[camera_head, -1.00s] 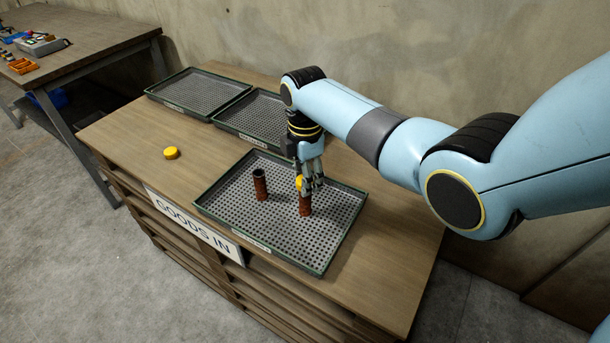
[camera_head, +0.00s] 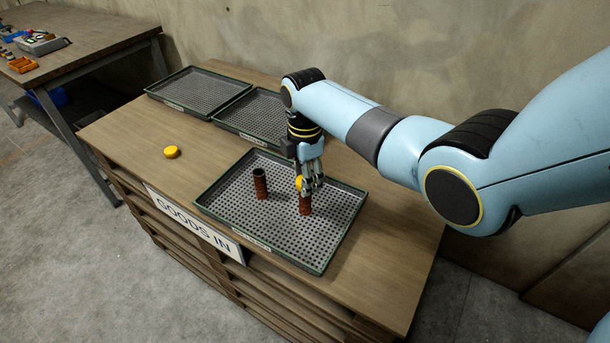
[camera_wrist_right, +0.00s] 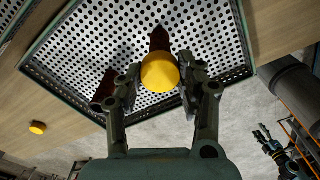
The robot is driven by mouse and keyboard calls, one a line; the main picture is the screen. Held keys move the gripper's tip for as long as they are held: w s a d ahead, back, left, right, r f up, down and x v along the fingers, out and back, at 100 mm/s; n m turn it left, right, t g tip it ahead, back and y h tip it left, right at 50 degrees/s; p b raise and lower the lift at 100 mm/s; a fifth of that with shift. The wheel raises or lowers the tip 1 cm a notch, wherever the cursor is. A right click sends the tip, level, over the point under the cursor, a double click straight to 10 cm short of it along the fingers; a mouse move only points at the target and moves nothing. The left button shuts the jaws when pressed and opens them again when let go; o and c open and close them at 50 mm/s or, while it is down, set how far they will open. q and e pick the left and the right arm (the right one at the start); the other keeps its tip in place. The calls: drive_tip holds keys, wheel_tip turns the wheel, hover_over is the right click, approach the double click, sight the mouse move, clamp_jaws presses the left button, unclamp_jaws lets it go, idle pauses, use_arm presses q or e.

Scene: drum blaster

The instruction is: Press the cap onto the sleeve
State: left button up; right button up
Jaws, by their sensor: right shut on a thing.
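My right gripper (camera_head: 310,186) is shut on a yellow cap (camera_head: 299,183), directly over a brown sleeve (camera_head: 305,206) that stands upright in the front tray. In the right wrist view the cap (camera_wrist_right: 160,72) sits between the two fingers, with part of the sleeve (camera_wrist_right: 159,39) showing beyond it. Whether the cap touches the sleeve's rim is hidden by the fingers. A second brown sleeve (camera_head: 260,184) stands upright and open-topped to the left. Another yellow cap (camera_head: 171,152) lies on the table left of the tray.
The front perforated tray (camera_head: 225,207) has a green rim and much bare floor. Two more empty trays, one at the back left (camera_head: 198,90) and one behind my gripper (camera_head: 255,115), lie on the table. A wall stands close behind. A side table (camera_head: 85,50) is at upper left.

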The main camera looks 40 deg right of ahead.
idle(0.7)
drive_tip(key=shift+f, duration=0.45)
idle(0.4)
idle(0.8)
drive_tip(key=shift+f, duration=0.25)
idle(0.6)
drive_tip(key=o, duration=0.9)
drive_tip(key=shift+o, duration=0.4)
drive_tip(key=o, duration=0.4)
